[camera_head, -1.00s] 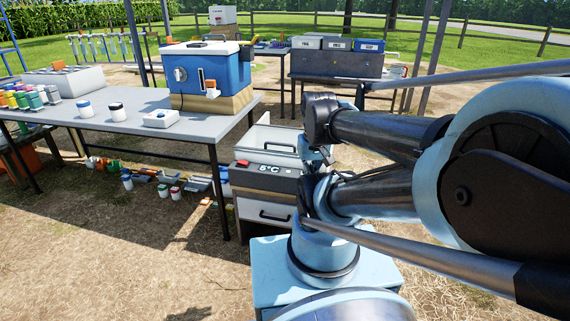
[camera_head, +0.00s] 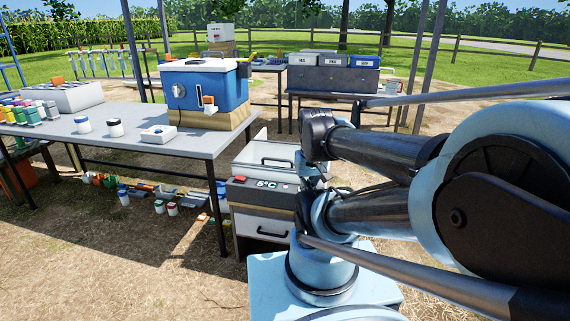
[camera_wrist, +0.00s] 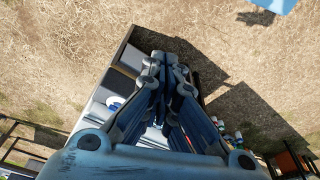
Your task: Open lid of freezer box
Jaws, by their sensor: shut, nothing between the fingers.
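A grey-and-white box with a 5°C display (camera_head: 267,184) stands on the ground at the centre of the head view. Its upper white panel (camera_head: 262,157) with a dark handle stands behind the display; I cannot tell if this is a lid. A blue cooler box (camera_head: 210,90) with a white lid (camera_head: 203,65), lying shut, sits on the table. My gripper (camera_wrist: 167,62) is shut and empty in the wrist view, pointing down beside dark-topped and white box surfaces (camera_wrist: 124,62). My arm hides the gripper in the head view.
A back table (camera_head: 333,90) bears grey and blue boxes. The dry grass at front left is clear.

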